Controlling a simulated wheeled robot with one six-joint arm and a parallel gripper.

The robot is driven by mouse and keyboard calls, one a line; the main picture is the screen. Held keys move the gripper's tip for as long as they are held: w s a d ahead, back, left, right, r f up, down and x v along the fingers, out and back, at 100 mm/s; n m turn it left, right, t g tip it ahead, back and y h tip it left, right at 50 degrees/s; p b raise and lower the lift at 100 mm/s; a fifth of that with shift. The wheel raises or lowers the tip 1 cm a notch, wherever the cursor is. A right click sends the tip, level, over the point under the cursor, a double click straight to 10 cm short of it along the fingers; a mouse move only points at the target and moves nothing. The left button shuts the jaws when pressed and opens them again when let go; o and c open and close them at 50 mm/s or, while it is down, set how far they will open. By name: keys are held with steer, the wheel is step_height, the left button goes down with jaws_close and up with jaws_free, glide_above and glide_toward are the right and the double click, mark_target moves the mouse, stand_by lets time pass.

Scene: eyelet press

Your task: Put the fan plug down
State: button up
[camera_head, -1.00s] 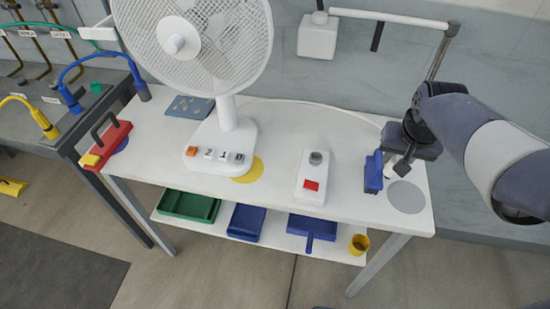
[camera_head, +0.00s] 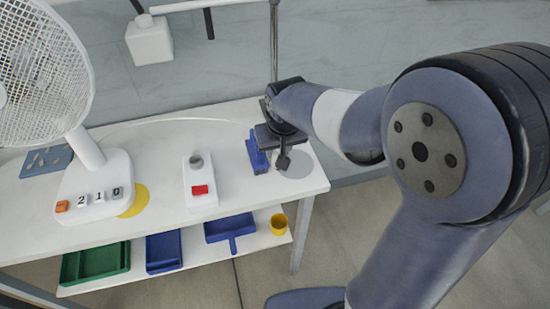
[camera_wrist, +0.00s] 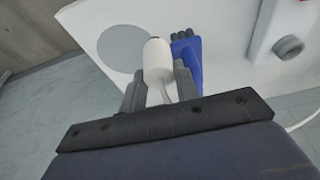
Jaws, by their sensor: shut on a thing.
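The fan plug (camera_wrist: 157,58) is a white, rounded piece with a pale cord, held between the two fingers of my gripper (camera_wrist: 162,80) in the wrist view. My gripper (camera_head: 277,158) is low over the right end of the white table (camera_head: 240,203) in the head view, between a blue brush-like thing (camera_head: 257,155) and a flat grey disc (camera_head: 296,168). In the wrist view the grey disc (camera_wrist: 122,50) lies left of the plug and the blue thing (camera_wrist: 188,60) right of it. I cannot tell whether the plug touches the table.
A white block with a red switch (camera_head: 200,190) stands left of the blue thing. The white fan (camera_head: 88,160) stands farther left by a yellow disc (camera_head: 134,200). A cord (camera_head: 170,120) runs along the table's back. A lower shelf holds trays and a yellow cup (camera_head: 279,223).

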steer(key=shift+f, duration=1.95)
steer(key=shift+f, duration=0.2)
steer(key=o, duration=1)
steer(key=shift+r, duration=0.1)
steer(key=shift+r, duration=0.25)
steer(key=v, duration=1.1)
steer(key=shift+s+r, duration=0.25)
steer(key=shift+r, duration=0.1)
